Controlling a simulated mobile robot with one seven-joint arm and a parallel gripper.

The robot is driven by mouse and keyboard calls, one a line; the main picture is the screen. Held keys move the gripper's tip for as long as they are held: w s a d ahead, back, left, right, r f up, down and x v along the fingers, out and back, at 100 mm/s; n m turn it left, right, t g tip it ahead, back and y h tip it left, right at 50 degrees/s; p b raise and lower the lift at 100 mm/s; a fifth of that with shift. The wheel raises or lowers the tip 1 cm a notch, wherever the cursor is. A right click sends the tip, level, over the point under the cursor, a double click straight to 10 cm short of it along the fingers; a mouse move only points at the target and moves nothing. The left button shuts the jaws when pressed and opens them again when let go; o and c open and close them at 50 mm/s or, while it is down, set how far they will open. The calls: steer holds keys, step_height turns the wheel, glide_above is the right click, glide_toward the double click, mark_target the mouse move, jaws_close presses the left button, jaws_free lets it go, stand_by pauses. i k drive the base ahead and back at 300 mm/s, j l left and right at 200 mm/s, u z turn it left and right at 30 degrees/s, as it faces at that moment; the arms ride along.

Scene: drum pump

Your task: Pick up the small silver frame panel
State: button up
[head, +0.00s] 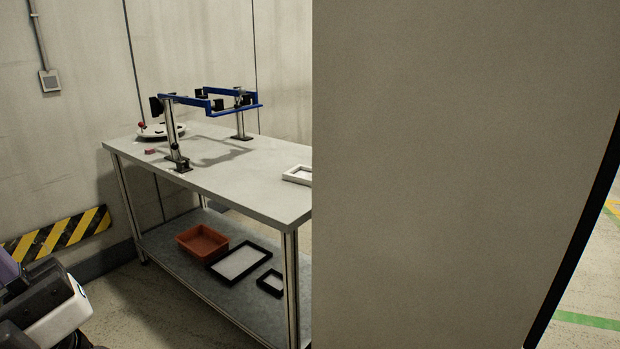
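A small pale frame (297,174), white or light silver, lies flat on the table top (235,185) near its right end. Its right side is cut off by a large grey-brown surface in the foreground. On the lower shelf lie a larger black-edged frame with a light silver-grey inside (238,263) and a small black frame (271,282), partly hidden by the table leg. I cannot tell for sure which one is the small silver panel. Part of my arm shows at the lower left, far from all of these; my gripper's fingers are not visible.
The large upright grey-brown surface (450,170) blocks the right half. A blue-railed fixture (215,104) on posts and a round white item (160,131) stand on the table. An orange-red bin (202,242) sits on the lower shelf. Bare floor (150,310) lies in front.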

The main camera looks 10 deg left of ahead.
mark_target(300, 173)
steer(key=j+u, duration=0.1)
steer(key=j, duration=0.5)
steer(key=i+j+z, duration=0.25)
steer(key=i+j, duration=0.2)
steer(key=j, duration=0.25)
steer(key=i+j+z, duration=0.15)
steer(key=j, duration=0.2)
steer(key=i+j+z, duration=0.1)
steer(key=j, duration=0.3)
steer(key=i+j+z, duration=0.15)
steer(key=j, duration=0.25)
steer(key=i+j+z, duration=0.1)
steer(key=j, duration=0.2)
steer(key=i+j+z, duration=0.1)
steer(key=i+j, duration=0.15)
steer(key=i+j+z, duration=0.1)
steer(key=j, duration=0.3)
steer(key=i+j, duration=0.15)
steer(key=i, duration=0.35)
